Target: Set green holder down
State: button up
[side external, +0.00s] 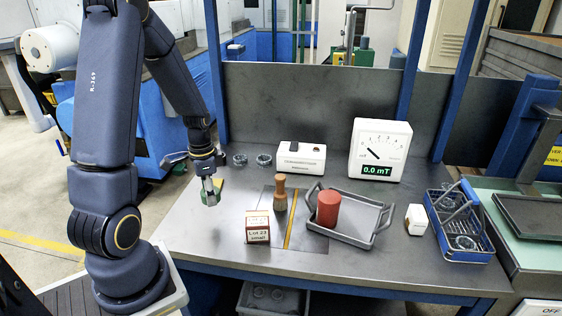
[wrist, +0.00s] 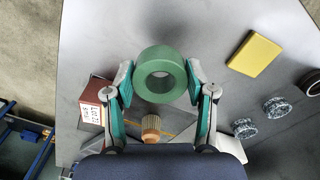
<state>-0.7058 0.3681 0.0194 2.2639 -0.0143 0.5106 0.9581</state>
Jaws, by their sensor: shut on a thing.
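The green holder (wrist: 160,74) is a thick ring with a round hole, seen from above in the wrist view. My gripper (wrist: 160,80) is shut on it, with one teal-padded finger on each side. In the side view my gripper (side external: 210,192) points down over the left part of the table. A bit of the green holder (side external: 219,184) shows there, mostly hidden by the fingers. I cannot tell whether the holder touches the table top.
A small lot box (side external: 257,228) and a wooden-handled brush (side external: 281,195) stand right of my gripper. Two metal rings (wrist: 277,107) and a yellow block (wrist: 255,54) lie nearby. A tray (side external: 372,236) with a red cylinder (side external: 328,208) and a blue basket (side external: 474,252) are farther right.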

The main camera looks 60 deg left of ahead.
aim_at(214, 218)
notch_tip(214, 218, down, 7)
jog(key=shift+r, duration=0.2)
jog(key=shift+f, duration=0.1)
jog(key=o, duration=1.2)
jog(key=shift+c, duration=0.2)
notch_tip(214, 218, up, 12)
jog(key=shift+f, duration=0.2)
jog(key=r, duration=0.1)
jog(key=w+d+r, duration=0.1)
jog(key=shift+d+r, duration=0.3)
jog(key=s+d+r+n+t, duration=0.1)
jog(key=s+d+r+t, duration=0.1)
jog(key=d+r, duration=0.4)
jog(key=s+d+r+n+t, duration=0.1)
jog(key=s+d+r+t, duration=0.1)
jog(key=d+r, duration=0.5)
jog(key=d+t, duration=0.1)
jog(key=d, duration=0.5)
jog(key=shift+s+r+n+t, duration=0.15)
jog(key=shift+r+n+t, duration=0.15)
